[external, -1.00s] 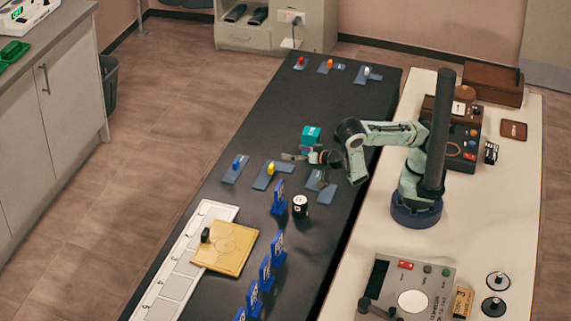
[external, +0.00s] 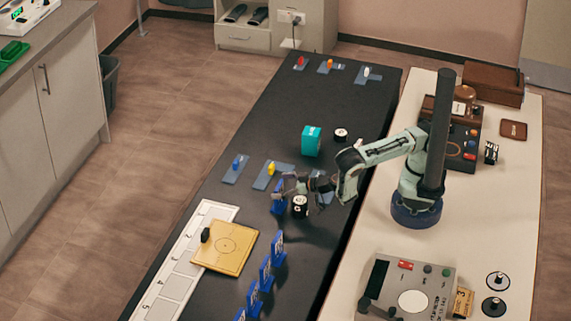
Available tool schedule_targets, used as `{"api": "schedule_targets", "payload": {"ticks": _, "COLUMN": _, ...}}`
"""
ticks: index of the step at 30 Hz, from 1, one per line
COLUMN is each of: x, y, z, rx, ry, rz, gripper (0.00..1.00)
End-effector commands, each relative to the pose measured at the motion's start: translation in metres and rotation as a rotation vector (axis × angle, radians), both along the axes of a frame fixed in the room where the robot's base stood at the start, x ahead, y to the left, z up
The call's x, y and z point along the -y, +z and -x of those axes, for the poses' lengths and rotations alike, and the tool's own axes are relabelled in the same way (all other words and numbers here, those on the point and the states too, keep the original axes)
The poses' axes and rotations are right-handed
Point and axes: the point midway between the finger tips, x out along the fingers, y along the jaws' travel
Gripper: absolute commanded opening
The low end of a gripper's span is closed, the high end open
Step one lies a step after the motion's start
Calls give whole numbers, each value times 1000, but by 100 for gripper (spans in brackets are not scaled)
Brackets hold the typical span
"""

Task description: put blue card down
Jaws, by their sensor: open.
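A blue card (external: 278,208) stands upright on the black table mat, at the far end of a row of blue cards. Other blue cards stand closer to the camera, including one (external: 277,250) and another (external: 265,272). My gripper (external: 281,189) is open at the top of the far blue card, and its fingers overlap that card's upper part in the picture. I cannot tell whether they touch it. A black-and-white cylinder (external: 300,208) stands just right of this card, partly beneath my gripper in the picture.
A teal block (external: 311,142) and another black cylinder (external: 341,135) stand farther back. Grey plates with a blue peg (external: 236,164) and a yellow peg (external: 271,168) lie to the left. A wooden board (external: 225,250) lies over a white numbered strip (external: 177,287).

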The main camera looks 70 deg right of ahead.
Motion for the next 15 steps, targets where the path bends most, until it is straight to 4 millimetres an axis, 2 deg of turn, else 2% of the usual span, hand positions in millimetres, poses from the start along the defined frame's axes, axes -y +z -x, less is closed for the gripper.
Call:
{"api": "schedule_targets", "payload": {"ticks": 4, "x": 0, "y": 0, "z": 0, "rx": 0, "ry": 0, "rz": 0, "gripper": 98}}
{"api": "schedule_targets", "payload": {"ticks": 5, "x": 0, "y": 0, "z": 0, "rx": 0, "ry": 0, "rz": 0, "gripper": 92}}
{"api": "schedule_targets", "payload": {"ticks": 6, "x": 0, "y": 0, "z": 0, "rx": 0, "ry": -1, "rz": 0, "gripper": 79}}
{"api": "schedule_targets", "payload": {"ticks": 11, "x": 0, "y": 0, "z": 0, "rx": 0, "ry": -1, "rz": 0, "gripper": 29}}
{"api": "schedule_targets", "payload": {"ticks": 12, "x": 0, "y": 0, "z": 0, "rx": -1, "ry": -1, "rz": 0, "gripper": 26}}
{"api": "schedule_targets", "payload": {"ticks": 15, "x": 0, "y": 0, "z": 0, "rx": -1, "ry": -1, "rz": 0, "gripper": 26}}
